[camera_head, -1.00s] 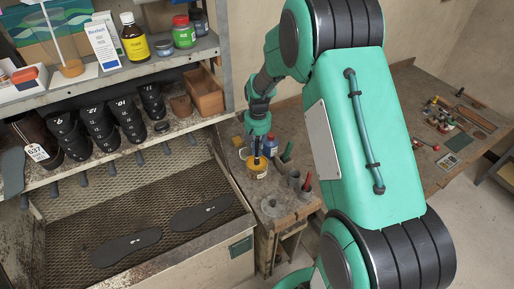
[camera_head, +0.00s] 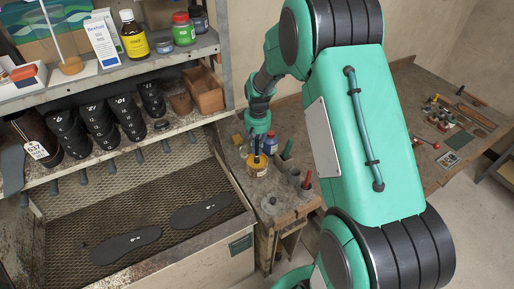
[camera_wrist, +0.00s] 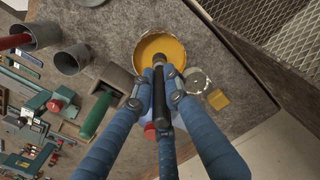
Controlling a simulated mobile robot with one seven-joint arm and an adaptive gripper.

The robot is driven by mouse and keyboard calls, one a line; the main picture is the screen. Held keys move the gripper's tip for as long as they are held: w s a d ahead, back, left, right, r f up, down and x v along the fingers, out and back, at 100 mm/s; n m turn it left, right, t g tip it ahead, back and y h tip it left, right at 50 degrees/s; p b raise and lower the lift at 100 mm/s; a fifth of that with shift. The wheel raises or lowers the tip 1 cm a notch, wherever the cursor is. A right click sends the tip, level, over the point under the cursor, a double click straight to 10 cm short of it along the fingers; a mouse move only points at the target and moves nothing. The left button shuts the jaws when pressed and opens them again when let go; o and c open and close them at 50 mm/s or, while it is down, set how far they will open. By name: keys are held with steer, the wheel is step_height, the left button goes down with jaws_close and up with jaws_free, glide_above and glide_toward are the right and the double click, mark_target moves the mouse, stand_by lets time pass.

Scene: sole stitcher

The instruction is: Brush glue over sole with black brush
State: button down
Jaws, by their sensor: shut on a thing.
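My gripper (camera_head: 257,143) is shut on the black brush (camera_wrist: 162,108), its blue fingers around the dark handle. The yellow glue pot (camera_head: 258,168) stands on the bench directly below the gripper. In the wrist view the brush's far end overlaps the edge of the round yellow glue surface (camera_wrist: 160,48); I cannot tell how deep it reaches, and the bristles are hidden. Two dark soles lie on the mesh tray to the left, a near one (camera_head: 122,246) and a farther one (camera_head: 205,209), both away from the gripper.
A blue bottle (camera_head: 271,143), a green-handled tool (camera_head: 287,150) and grey cups (camera_head: 295,177) crowd the bench around the pot. The shelf (camera_head: 80,84) with bottles and jars overhangs the mesh tray (camera_head: 100,208). The space above the soles is open.

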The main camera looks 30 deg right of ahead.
mark_target(257, 137)
steer(key=shift+f+b, duration=0.3)
steer(key=shift+f, duration=0.35)
stand_by(1.9)
steer(key=shift+r+p, duration=1.7)
steer(key=shift+r, duration=1.9)
steer(key=s+d+r+m+b, duration=0.1)
steer(key=d+r+m+b, duration=0.2)
steer(key=d, duration=0.7)
steer(key=s+d+r+b, duration=0.1)
steer(key=d+r+b, duration=0.3)
steer(key=d, duration=0.5)
steer(key=s+d+r+m+b, duration=0.1)
steer(key=s+d+r+b, duration=0.2)
steer(key=d, duration=0.5)
steer(key=s+d+r+m+b, duration=0.2)
steer(key=s+d+b, duration=0.3)
steer(key=s+d, duration=0.3)
steer(key=shift+s+d+r, duration=0.25)
steer(key=shift+d+r, duration=0.05)
steer(key=shift+r, duration=0.6)
